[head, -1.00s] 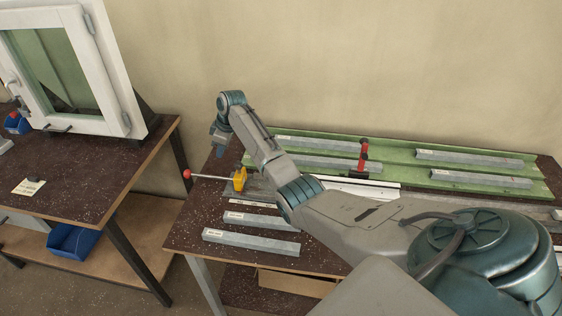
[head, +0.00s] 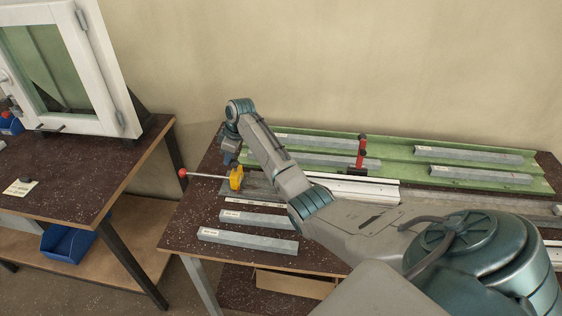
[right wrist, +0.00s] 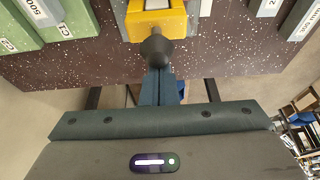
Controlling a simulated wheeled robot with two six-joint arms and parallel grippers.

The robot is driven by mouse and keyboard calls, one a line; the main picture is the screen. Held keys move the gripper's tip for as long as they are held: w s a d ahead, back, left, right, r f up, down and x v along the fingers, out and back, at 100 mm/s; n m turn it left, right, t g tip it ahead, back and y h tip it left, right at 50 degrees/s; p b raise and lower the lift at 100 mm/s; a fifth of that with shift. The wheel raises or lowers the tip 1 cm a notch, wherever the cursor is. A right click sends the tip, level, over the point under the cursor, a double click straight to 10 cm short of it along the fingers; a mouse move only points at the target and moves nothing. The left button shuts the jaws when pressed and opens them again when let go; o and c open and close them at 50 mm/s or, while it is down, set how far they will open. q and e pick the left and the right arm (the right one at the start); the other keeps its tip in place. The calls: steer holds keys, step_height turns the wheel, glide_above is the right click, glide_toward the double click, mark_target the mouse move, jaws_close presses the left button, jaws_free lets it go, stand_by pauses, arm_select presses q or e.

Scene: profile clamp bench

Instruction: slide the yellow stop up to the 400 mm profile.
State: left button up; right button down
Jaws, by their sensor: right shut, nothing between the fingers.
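The yellow stop (head: 236,177) sits near the left end of the bench, at the left end of a grey bar. A rod with a red ball (head: 183,172) points left from it. The right wrist view shows a yellow block (right wrist: 180,22) with a dark round knob (right wrist: 155,48). My right gripper (head: 227,160) is shut and empty, close above and behind the stop in the head view. Its fingertips (right wrist: 158,72) appear right at the knob; I cannot tell whether they touch. Several grey profiles lie around, but I cannot read which is 400 mm. My left gripper is not in view.
A green rack (head: 400,158) with profiles runs along the back, with a red and black upright (head: 361,152) at it. Two loose profiles (head: 247,242) lie at the front. My right arm crosses over the bench and hides its middle. A second table (head: 90,190) stands left.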

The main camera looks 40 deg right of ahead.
steer(key=shift+s+d+f, duration=0.1)
steer(key=shift+s+d, duration=0.25)
steer(key=shift+d, duration=0.05)
steer(key=shift+s+d, duration=0.2)
steer(key=shift+s, duration=0.1)
steer(key=shift+s+d+p, duration=2.5)
steer(key=shift+s+d, duration=1.45)
steer(key=shift+s, duration=0.6)
step_height(320, 180, up, 7)
steer(key=w+a+p, duration=0.1)
steer(key=p, duration=0.3)
steer(key=shift+w+p, duration=0.2)
steer(key=shift+p, duration=0.2)
